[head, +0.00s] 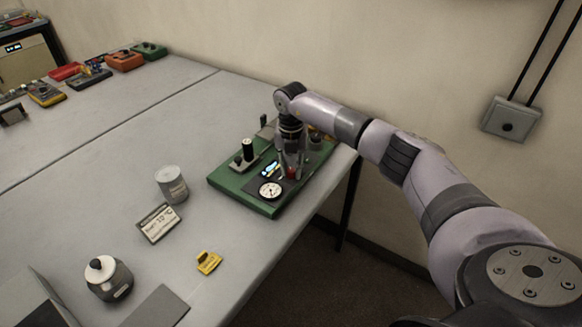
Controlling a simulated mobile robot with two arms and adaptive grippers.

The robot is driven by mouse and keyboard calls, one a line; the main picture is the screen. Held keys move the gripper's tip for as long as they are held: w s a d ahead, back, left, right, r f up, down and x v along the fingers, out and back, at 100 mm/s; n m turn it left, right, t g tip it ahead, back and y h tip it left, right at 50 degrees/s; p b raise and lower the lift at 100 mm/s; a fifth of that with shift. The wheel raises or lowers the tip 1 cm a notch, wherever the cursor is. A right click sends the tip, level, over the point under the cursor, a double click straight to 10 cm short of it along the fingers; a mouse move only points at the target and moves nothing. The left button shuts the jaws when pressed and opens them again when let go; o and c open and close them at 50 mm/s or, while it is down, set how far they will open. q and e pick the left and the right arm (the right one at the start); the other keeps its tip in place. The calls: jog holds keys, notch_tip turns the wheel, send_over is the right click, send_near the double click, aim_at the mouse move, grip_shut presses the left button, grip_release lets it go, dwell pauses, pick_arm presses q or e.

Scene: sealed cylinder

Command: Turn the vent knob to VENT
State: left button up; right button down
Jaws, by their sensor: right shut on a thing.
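A green base plate (228,183) sits near the table's right edge and carries a dark panel. A round white dial gauge (270,190) is at the panel's front, with a small blue-and-white part (270,168) behind it. My right gripper (291,171) reaches down over the panel from the right, shut on the vent knob. A small red bit shows at its fingertips; the fingers hide most of the knob, so its setting cannot be read. My left gripper is not in view.
A black-topped post (247,150) stands on the plate left of my gripper. Several coloured devices sit far left. The table's middle is clear.

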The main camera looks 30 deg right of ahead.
aim_at(291, 170)
jog(key=shift+w+r, duration=0.1)
jog(key=c, duration=1.4)
grip_release()
jog(key=shift+o, duration=0.2)
notch_tip(291, 170, up, 12)
